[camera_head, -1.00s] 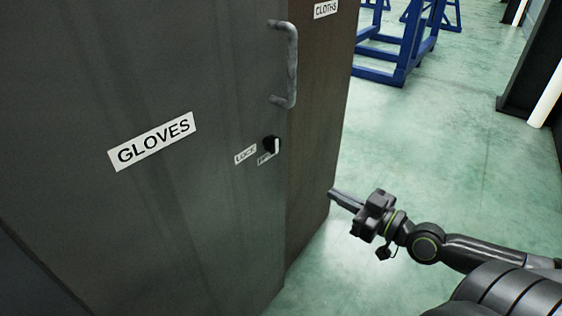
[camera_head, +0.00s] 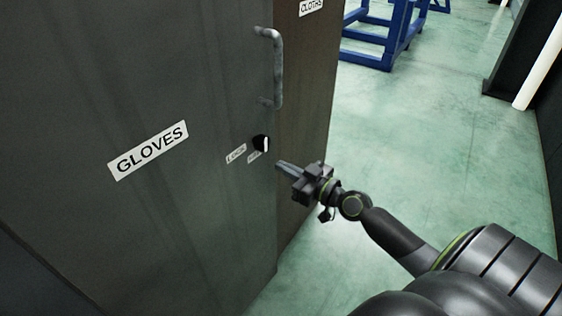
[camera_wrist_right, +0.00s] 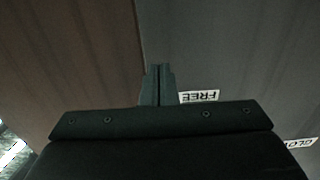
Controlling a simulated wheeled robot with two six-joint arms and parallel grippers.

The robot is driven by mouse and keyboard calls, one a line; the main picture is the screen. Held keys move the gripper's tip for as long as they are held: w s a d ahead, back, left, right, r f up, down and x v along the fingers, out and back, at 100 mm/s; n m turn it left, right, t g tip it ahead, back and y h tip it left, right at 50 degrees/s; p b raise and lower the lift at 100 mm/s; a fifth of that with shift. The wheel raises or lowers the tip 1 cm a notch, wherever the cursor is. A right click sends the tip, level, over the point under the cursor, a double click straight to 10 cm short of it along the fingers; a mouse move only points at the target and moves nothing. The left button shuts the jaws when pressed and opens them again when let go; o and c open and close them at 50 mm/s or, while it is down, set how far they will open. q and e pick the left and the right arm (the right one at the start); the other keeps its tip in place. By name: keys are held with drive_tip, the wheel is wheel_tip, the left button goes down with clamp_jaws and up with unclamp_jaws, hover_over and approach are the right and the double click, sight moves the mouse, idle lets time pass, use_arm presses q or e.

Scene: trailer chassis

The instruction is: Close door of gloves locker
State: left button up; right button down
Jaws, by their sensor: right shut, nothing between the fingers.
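The grey locker door (camera_head: 190,225) with the GLOVES label (camera_head: 148,150) fills the left of the head view. It has a vertical metal handle (camera_head: 276,68) near its right edge and a black knob (camera_head: 261,143) below, beside small labels. My right gripper (camera_head: 281,165) is shut and empty, its fingertips by the door's right edge, just below and right of the knob. In the right wrist view the shut fingers (camera_wrist_right: 158,84) lie near the door edge, next to a FREE label (camera_wrist_right: 199,96). I cannot tell whether they touch the door. My left gripper is not in view.
A brown locker panel (camera_head: 305,110) with a CLOTHS label (camera_head: 311,7) stands right behind the gloves door's edge. A blue metal frame (camera_head: 385,45) is at the back. Green floor (camera_head: 430,130) is clear to the right. A dark structure with a white pole (camera_head: 540,68) stands far right.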

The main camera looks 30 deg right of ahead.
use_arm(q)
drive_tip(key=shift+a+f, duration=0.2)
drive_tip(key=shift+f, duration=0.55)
use_arm(e)
drive_tip(key=shift+x, duration=0.9)
